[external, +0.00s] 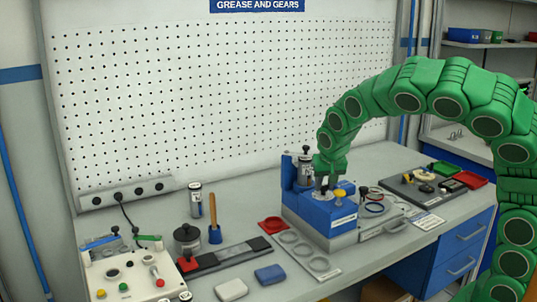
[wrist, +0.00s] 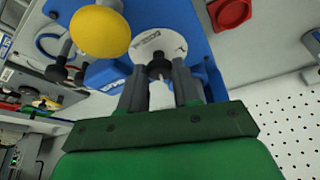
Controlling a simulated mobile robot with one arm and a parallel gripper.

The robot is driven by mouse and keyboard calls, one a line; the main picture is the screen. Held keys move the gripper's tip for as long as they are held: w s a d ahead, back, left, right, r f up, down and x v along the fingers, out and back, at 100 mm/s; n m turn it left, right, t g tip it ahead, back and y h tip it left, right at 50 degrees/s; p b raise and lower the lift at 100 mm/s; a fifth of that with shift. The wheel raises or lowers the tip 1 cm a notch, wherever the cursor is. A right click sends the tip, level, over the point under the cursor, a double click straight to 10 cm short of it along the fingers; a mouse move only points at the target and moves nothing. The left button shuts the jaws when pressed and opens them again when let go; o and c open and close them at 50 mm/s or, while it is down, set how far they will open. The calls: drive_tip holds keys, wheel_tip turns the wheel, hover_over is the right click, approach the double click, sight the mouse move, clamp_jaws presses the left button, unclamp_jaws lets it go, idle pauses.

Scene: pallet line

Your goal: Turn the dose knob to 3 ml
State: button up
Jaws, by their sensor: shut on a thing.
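The blue dosing unit (external: 306,213) stands on the bench, with my gripper (external: 322,187) pointing down over its top. In the wrist view, a white round dial (wrist: 146,40) lies on the blue top, with a small black knob (wrist: 157,66) at its near side. My gripper (wrist: 159,78) is shut on this black knob, one grey finger on each side. The dial's marks are too small to read, so I cannot tell the setting. A yellow knob (wrist: 100,31) stands beside the dial; it also shows in the external view (external: 340,194).
A metal cylinder (external: 304,170) rises behind the gripper on the unit. A red dish (external: 272,225) and a grey plate with rings (external: 309,261) lie to the left. A dark tray (external: 405,190) with small parts is to the right. A pegboard (external: 220,90) closes the back.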

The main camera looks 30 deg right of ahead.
idle(0.3)
drive_tip(key=o, duration=1.1)
drive_tip(key=shift+c, duration=0.2)
drive_tip(key=shift+r, duration=0.1)
drive_tip(key=v, duration=0.7)
drive_tip(key=shift+s+r, duration=0.15)
drive_tip(key=shift+r, duration=0.1)
